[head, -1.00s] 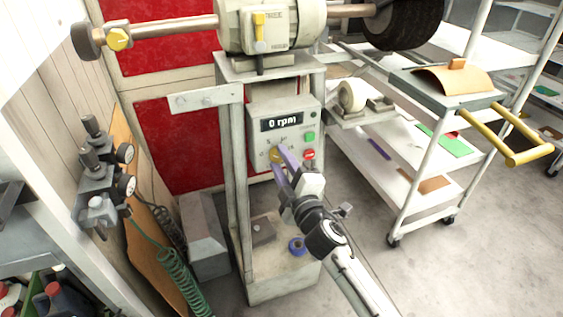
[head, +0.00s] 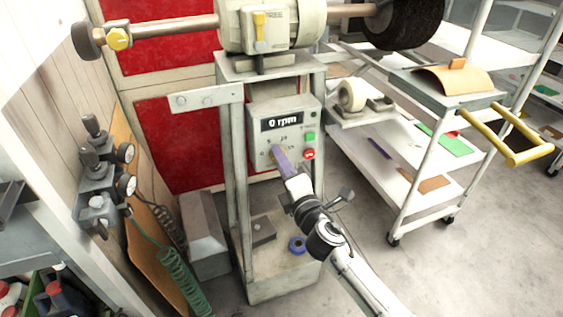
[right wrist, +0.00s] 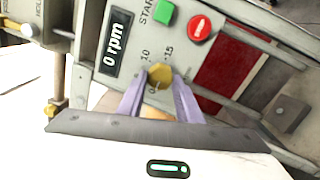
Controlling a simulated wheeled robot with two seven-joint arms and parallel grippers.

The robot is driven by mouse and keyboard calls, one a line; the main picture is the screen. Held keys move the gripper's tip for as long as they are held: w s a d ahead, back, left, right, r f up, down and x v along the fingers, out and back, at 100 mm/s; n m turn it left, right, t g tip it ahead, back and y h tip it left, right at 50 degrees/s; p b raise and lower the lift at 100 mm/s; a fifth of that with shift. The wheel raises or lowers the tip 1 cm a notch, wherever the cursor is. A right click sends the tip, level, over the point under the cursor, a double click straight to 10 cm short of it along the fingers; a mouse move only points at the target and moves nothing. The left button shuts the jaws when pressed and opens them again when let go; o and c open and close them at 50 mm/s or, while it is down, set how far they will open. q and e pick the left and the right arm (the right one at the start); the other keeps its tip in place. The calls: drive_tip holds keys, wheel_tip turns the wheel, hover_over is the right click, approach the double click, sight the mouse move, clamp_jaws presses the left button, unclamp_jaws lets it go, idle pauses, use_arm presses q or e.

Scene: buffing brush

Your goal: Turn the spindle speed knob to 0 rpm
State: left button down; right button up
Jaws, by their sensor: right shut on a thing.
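The spindle speed knob (right wrist: 160,76) is a small yellow knob on the grey control panel (head: 262,140). The display (head: 282,121) above it reads 0 rpm, also in the right wrist view (right wrist: 115,42). My right gripper (head: 279,156) is at the panel, its purple fingers on either side of the knob. In the right wrist view its fingertips (right wrist: 158,84) are shut on the knob. In the head view the fingers hide most of the knob. My left gripper is in neither current view.
A green button (head: 310,136) and a red button (head: 309,154) sit right of the knob. The motor (head: 285,25) with its shaft stands above the panel. A white trolley (head: 405,190) is at the right.

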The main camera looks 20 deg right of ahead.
idle(0.4)
drive_tip(key=o, duration=1)
drive_tip(key=shift+o, duration=0.2)
drive_tip(key=s, duration=1)
drive_tip(key=shift+s+d, duration=0.15)
drive_tip(key=shift+d, duration=0.05)
drive_tip(key=shift+f, duration=0.1)
